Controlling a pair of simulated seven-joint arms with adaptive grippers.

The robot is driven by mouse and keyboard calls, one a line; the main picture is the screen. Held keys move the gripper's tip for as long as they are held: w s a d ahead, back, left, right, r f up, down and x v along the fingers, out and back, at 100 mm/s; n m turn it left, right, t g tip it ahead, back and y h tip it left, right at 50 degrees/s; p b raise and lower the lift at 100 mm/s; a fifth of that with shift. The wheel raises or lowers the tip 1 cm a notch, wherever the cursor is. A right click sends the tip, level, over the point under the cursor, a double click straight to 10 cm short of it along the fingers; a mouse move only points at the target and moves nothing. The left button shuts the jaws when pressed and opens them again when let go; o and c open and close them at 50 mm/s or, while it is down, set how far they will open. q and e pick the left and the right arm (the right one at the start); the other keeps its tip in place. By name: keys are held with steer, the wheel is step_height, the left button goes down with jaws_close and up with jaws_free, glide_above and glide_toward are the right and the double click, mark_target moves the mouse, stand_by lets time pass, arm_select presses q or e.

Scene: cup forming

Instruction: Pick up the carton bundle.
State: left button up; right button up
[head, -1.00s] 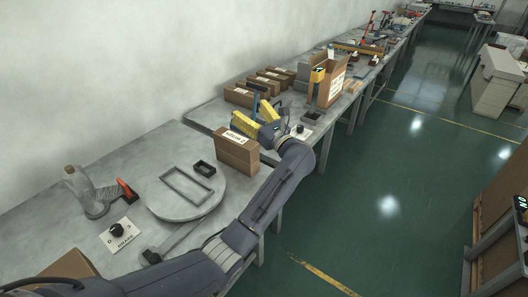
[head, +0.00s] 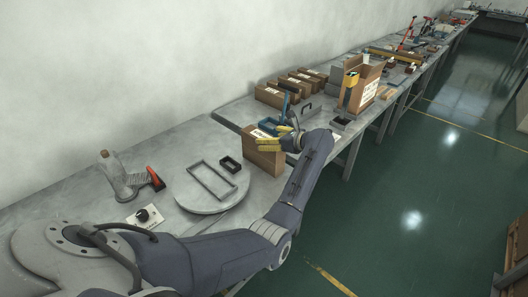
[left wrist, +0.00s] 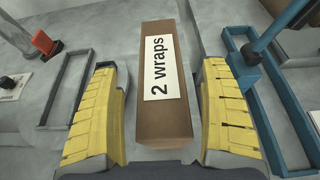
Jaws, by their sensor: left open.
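The carton bundle is a brown carton (head: 264,160) standing on the bench, right of the round turntable. In the left wrist view the carton (left wrist: 165,125) shows a white label reading "2 wraps" and lies between my yellow fingers. My left gripper (head: 275,138) is open at the carton's upper right side in the head view, its fingers partly covering the carton's top. In the left wrist view the open gripper (left wrist: 161,75) has one finger on each side, with a visible gap at both. My right gripper is not in view.
A blue frame (left wrist: 262,112) lies close to the right finger. A bottle (head: 115,175) stands left. Several cartons (head: 283,88) and an open box (head: 368,82) stand farther back.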

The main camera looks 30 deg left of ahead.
mark_target(263, 136)
arm_select(q)
steer(key=shift+x, duration=2.3)
steer(key=shift+c, duration=0.2)
steer(key=shift+r, duration=0.1)
steer(key=c, duration=1.6)
steer(key=shift+c, duration=0.2)
